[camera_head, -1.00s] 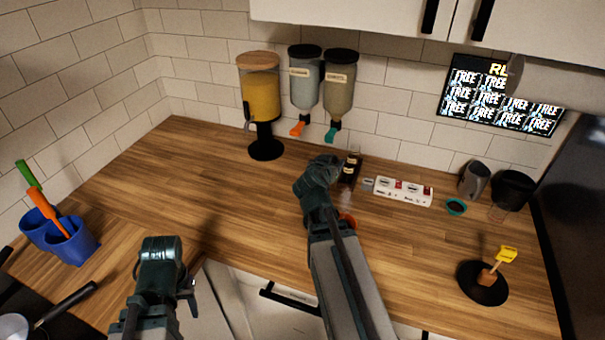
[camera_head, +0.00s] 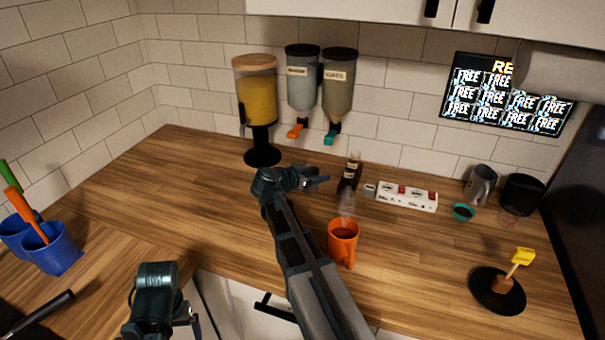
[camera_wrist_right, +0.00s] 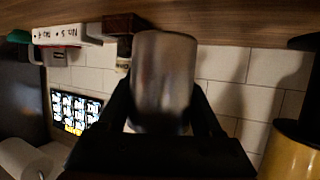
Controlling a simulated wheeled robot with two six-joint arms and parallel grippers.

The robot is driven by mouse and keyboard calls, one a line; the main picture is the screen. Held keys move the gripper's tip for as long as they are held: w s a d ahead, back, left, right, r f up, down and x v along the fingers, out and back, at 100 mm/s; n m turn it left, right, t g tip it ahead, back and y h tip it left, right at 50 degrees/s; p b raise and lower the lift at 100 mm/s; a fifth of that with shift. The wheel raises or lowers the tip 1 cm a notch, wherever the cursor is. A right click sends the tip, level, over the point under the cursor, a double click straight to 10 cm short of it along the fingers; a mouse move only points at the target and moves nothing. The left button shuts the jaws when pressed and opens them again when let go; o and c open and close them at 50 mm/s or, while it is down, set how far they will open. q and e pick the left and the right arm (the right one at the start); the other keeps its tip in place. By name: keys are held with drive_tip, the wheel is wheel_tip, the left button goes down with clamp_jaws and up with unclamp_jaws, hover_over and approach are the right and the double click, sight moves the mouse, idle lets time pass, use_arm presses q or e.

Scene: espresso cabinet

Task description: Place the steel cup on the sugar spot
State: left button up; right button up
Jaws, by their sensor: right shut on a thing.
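The steel cup (camera_wrist_right: 165,75) is a plain grey metal cylinder, close up in the right wrist view. My right gripper (camera_wrist_right: 163,112) is shut on it, one finger on each side. In the head view my right gripper (camera_head: 308,181) is above the counter's middle, in front of the wall dispensers; its own wrist hides the cup there. A blue-grey dispenser (camera_head: 302,82) with an orange spout and an olive one (camera_head: 338,88) with a teal spout hang on the wall; their labels are hard to read. No marked sugar spot can be made out. My left gripper (camera_head: 185,315) is low at left.
A steaming orange mug (camera_head: 343,240) stands right of my right forearm. A dark bottle (camera_head: 350,172), white power strip (camera_head: 405,197) and grey mug (camera_head: 480,185) line the back. A yellow dispenser (camera_head: 257,95) stands left.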

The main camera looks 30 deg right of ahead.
drive_tip(key=w+d, duration=0.2)
drive_tip(key=w, duration=0.2)
drive_tip(key=w+d+f+b, duration=0.1)
drive_tip(key=w, duration=0.4)
drive_tip(key=w+d, duration=0.2)
drive_tip(key=w, duration=0.3)
drive_tip(key=shift+w+d+f, duration=0.15)
drive_tip(key=shift+d+f, duration=0.05)
drive_tip(key=shift+d, duration=0.15)
drive_tip(key=f+b, duration=0.3)
drive_tip(key=b, duration=0.1)
drive_tip(key=shift+w+d+f, duration=0.1)
drive_tip(key=shift+w+f, duration=0.2)
drive_tip(key=shift+f, duration=0.2)
drive_tip(key=o, duration=1.4)
drive_tip(key=shift+r, duration=0.1)
drive_tip(key=shift+o, duration=0.2)
